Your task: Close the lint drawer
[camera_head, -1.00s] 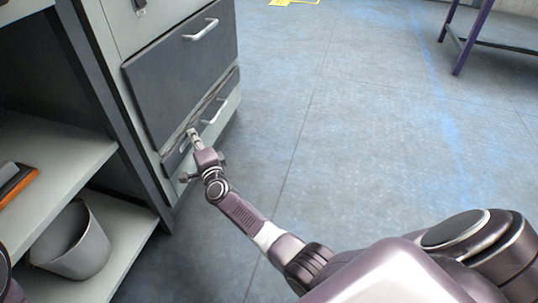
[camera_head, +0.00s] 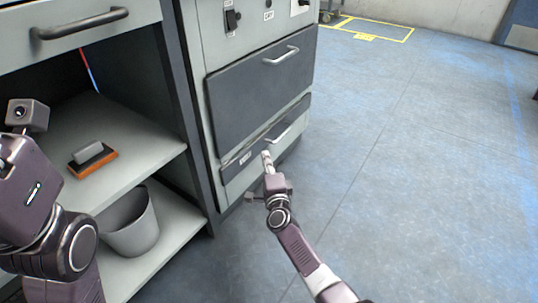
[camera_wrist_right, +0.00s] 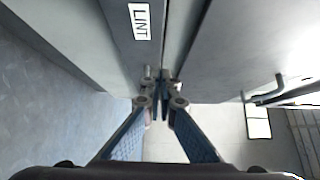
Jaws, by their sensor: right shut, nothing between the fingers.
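The lint drawer (camera_head: 238,168) is the low dark front on the grey cabinet, below a larger dark panel. Its white LINT label (camera_wrist_right: 140,21) shows clearly in the right wrist view. Its bar handle (camera_head: 281,133) is to the right of the label. A thin strip shows along the drawer's top edge; I cannot tell whether the front is fully flush. My right gripper (camera_head: 266,157) is shut and empty, its tips at the drawer front between label and handle. The tips (camera_wrist_right: 160,86) look close to the front; contact is unclear. My left arm shows at the left edge, its fingers out of view.
Left of the cabinet, open shelves hold an orange-based brush (camera_head: 92,158) and a grey bin (camera_head: 131,228). The larger panel (camera_head: 262,95) has its own handle above the lint drawer. The blue-grey floor (camera_head: 400,190) to the right is clear.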

